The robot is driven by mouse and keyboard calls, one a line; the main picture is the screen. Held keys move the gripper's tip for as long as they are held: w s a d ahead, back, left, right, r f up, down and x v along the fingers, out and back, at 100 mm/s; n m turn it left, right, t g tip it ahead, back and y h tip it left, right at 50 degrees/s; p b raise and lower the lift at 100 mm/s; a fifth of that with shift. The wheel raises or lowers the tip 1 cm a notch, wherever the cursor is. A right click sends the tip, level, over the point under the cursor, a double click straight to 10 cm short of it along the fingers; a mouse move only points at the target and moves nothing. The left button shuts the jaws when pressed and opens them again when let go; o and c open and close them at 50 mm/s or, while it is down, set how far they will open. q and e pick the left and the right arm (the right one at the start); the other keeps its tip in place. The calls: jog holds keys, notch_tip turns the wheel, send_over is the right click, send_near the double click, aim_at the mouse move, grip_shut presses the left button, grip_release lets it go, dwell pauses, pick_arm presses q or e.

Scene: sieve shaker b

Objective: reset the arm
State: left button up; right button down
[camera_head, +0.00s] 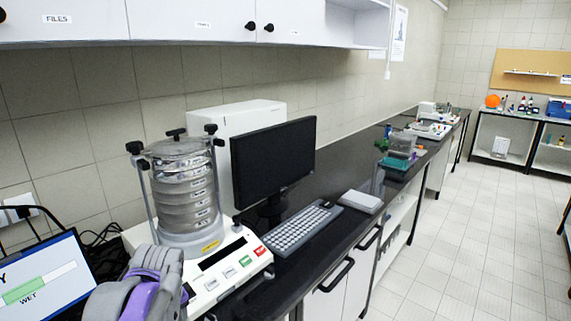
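Grey and purple links of one of my arms (152,284) show at the bottom left, in front of the sieve shaker's base. I cannot make out gripper fingers on them, and no other arm shows. The sieve shaker (186,192) stands upright on the bench, with a stack of metal sieves clamped between rods with black knobs. My arm hides the base's front left part.
A monitor (272,158), keyboard (302,228) and grey box (361,201) stand to the right. A tilted screen (45,278) reading "WET" is at the far left. Wall cabinets (170,20) hang above. The tiled floor (480,240) at right is clear.

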pick_arm(q)
jog(key=s+d+f+m+t+h, duration=0.1)
jog(key=s+d+f+m, duration=0.2)
jog(key=s+f, duration=0.3)
jog(key=s+d+f+m+t+h, duration=0.1)
jog(key=s+d+f+m, duration=0.3)
jog(key=s, duration=0.5)
notch_tip(320, 180, down, 3)
jog(key=shift+r+m+t, duration=0.2)
jog(key=shift+m+t, duration=0.5)
jog(key=shift+m, duration=0.3)
